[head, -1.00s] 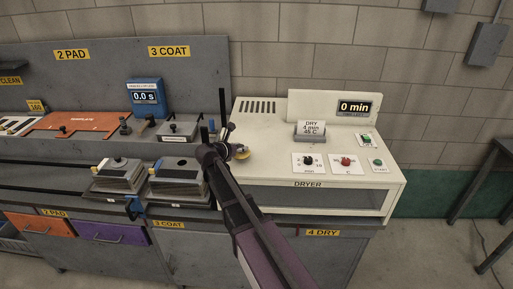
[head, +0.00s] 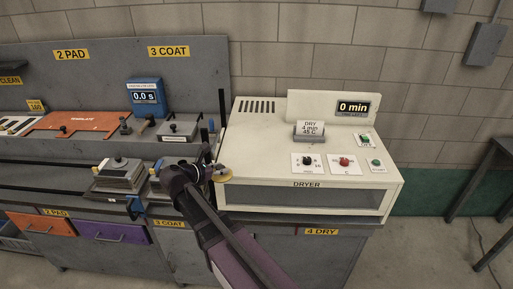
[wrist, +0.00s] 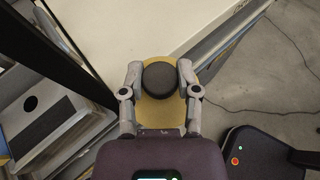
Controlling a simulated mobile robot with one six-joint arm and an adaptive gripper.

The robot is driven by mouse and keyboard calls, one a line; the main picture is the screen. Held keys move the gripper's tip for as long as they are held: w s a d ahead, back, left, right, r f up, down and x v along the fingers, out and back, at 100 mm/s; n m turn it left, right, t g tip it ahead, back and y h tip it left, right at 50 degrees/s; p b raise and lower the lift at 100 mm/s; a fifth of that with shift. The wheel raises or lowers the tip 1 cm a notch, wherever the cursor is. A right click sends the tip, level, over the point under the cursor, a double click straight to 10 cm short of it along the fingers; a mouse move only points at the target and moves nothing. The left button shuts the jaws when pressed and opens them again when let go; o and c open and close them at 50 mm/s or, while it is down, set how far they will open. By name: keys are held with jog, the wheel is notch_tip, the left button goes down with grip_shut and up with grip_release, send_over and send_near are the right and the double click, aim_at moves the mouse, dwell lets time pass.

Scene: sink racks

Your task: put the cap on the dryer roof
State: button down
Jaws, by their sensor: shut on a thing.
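The cap (head: 222,175) shows as a small yellow piece at the end of my arm in the head view. In the wrist view the cap (wrist: 159,77) has a dark round top over a yellow base. My gripper (head: 213,172) is shut on it; in the wrist view the fingers of my gripper (wrist: 160,72) stand on either side of the dark top. The dryer (head: 260,167) is a cream box with a flat roof (head: 257,140). The cap is near the dryer's front left corner, beside the roof in the head view. My arm hides part of the dryer's left front.
The roof carries vent slots (head: 257,106), a card holder (head: 309,134), knobs and buttons on its front right, and a raised display (head: 352,107). A thin dark post (head: 222,107) stands at the dryer's left. Metal blocks (head: 120,175) sit on the bench left of my gripper.

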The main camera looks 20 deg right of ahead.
jog(key=b, duration=0.1)
send_over(240, 159)
jog(key=s, duration=0.1)
jog(key=shift+s+a+f, duration=0.15)
jog(key=shift+a+f, duration=0.3)
jog(key=shift+f, duration=0.25)
jog(key=shift+w+d, duration=0.2)
jog(key=shift+w, duration=0.1)
jog(key=shift+w+d+f+b, duration=0.1)
jog(key=shift+w+f+b, duration=0.05)
jog(key=shift+f+b, duration=0.4)
jog(key=shift+w+d+f+b, duration=0.1)
jog(key=shift+f+b, duration=0.35)
jog(key=shift+b, duration=0.15)
jog(key=shift+f+b, duration=0.85)
jog(key=shift+f, duration=0.15)
jog(key=shift+c, duration=1.7)
grip_release()
